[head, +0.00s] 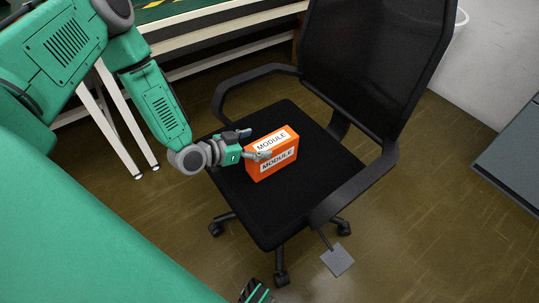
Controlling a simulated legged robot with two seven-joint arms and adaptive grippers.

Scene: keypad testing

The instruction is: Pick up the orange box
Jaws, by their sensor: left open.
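The orange box (279,159), with white labels reading "MODULE" on its top and front side, rests on the black seat of an office chair (285,215). My left gripper (250,146) is open at the box's left end. One finger reaches over the label area in front of the box and the other is behind its upper left corner. I cannot tell whether the fingers touch the box.
The chair's backrest (375,60) and armrests (358,190) rise around the seat. A white-legged table (205,35) stands behind at the left. A grey surface (515,150) is at the right edge. Much of the seat is bare.

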